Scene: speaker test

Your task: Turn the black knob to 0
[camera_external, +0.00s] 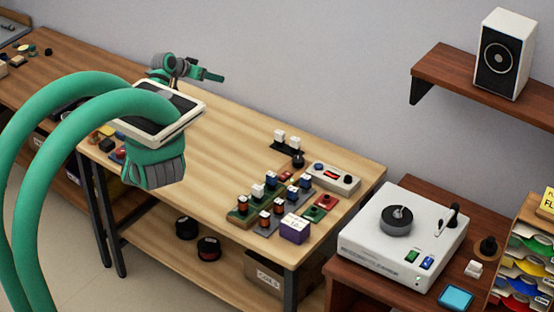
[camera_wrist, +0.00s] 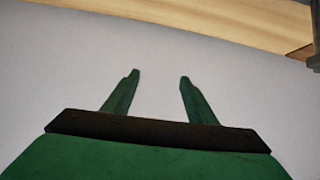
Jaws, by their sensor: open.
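Several black knobs or dials show in the external view, and I cannot tell for certain which is the task's. One small black knob (camera_external: 348,180) is on a pale control box (camera_external: 331,184) with a red display, at the right part of the long wooden bench. A larger black round dial (camera_external: 396,224) with a silvery top is on a white unit on the right-hand table. Scale marks are too small to read. My gripper (camera_external: 218,76) is at the back of the bench, far left of both. In the wrist view my gripper (camera_wrist: 158,76) is open and empty, facing bare wall.
Circuit-like blocks (camera_external: 270,206), a purple box (camera_external: 295,228) and a black stand (camera_external: 287,147) crowd the bench's right end. A speaker (camera_external: 504,53) stands on a wall shelf (camera_external: 467,76). The bench's middle (camera_external: 225,145) is clear.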

